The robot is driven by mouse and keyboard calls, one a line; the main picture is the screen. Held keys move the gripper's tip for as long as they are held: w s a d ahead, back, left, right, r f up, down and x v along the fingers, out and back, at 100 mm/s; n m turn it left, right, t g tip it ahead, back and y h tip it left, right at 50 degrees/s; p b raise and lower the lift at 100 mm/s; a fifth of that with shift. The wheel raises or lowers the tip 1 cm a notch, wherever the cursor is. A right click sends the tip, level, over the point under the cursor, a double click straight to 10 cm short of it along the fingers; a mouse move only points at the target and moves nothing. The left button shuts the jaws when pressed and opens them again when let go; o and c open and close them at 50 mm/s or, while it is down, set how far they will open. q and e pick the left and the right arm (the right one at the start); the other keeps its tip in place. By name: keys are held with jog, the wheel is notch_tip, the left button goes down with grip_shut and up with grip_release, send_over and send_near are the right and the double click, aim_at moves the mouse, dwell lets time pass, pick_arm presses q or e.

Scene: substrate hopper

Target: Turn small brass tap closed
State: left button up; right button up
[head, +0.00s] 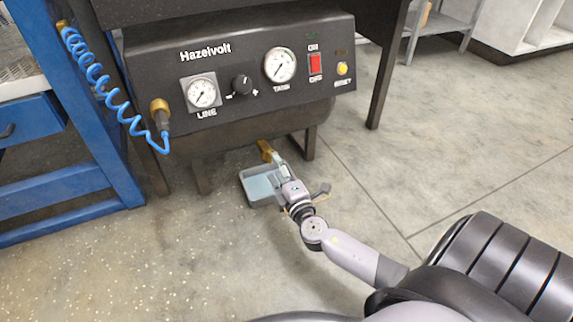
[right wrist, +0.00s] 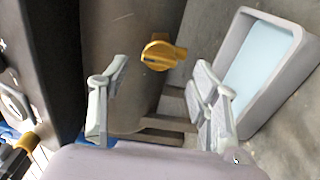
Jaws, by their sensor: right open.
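The small brass tap (head: 265,149) sticks out from the underside of the dark compressor tank, below the control panel. In the right wrist view, the brass tap (right wrist: 160,54) shows its handle against the rounded tank, ahead of the fingertips and roughly between them. My right gripper (head: 277,163) reaches in under the panel, close to the tap. In its wrist view, my right gripper (right wrist: 163,78) is open with nothing between its two fingers. Whether a finger touches the tap cannot be told. My left gripper is in neither view.
A grey tray (head: 248,191) with a pale blue inside lies on the floor below the tap, beside my right gripper. The panel (head: 225,113) with gauges overhangs the tank. A coiled blue hose (head: 95,82) and a blue bench frame (head: 95,120) stand left. Floor at right is clear.

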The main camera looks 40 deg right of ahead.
jog(key=v, duration=0.7)
jog(key=shift+s, duration=0.35)
jog(key=shift+a, duration=0.1)
